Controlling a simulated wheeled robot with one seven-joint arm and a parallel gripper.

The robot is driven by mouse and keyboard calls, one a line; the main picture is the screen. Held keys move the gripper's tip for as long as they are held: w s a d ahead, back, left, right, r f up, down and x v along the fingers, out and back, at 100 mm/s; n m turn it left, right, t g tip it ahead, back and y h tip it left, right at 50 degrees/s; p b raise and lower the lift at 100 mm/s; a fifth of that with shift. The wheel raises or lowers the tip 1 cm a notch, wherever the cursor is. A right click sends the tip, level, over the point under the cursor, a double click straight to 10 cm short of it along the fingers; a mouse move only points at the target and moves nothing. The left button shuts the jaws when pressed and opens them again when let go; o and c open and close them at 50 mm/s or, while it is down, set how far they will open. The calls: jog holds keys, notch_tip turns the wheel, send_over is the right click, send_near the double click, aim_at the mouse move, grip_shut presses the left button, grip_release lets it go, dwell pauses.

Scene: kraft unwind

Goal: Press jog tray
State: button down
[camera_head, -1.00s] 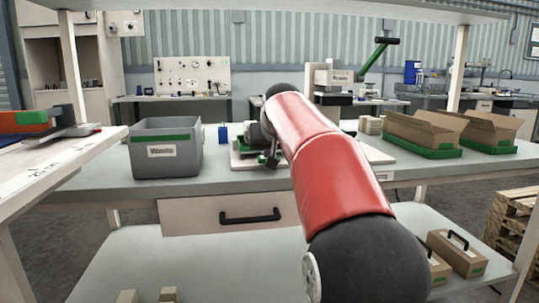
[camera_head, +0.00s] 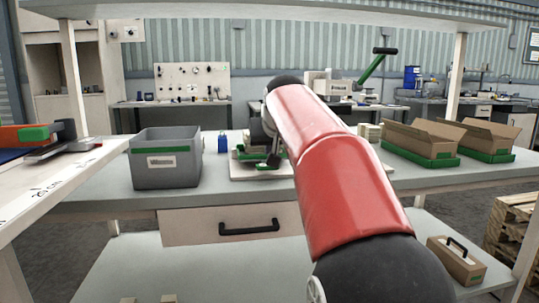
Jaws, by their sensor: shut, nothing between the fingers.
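A low device with a white base plate (camera_head: 262,175) and green parts (camera_head: 243,155) stands on the grey workbench, left of my red arm. I cannot tell which part of it is the jog tray, and my arm hides its right side. My gripper (camera_head: 273,160) is small in view, shut and empty, pointing down at the device's right part. I cannot tell whether its fingertips touch it.
A grey bin (camera_head: 166,178) and a small blue item (camera_head: 224,143) stand left of the device. Open cartons in green trays (camera_head: 418,158) stand right. A shelf (camera_head: 310,12) crosses overhead. A drawer (camera_head: 185,228) is below the bench.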

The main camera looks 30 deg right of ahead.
jog(key=v, duration=0.7)
jog(key=shift+f, duration=0.1)
dwell(0.6)
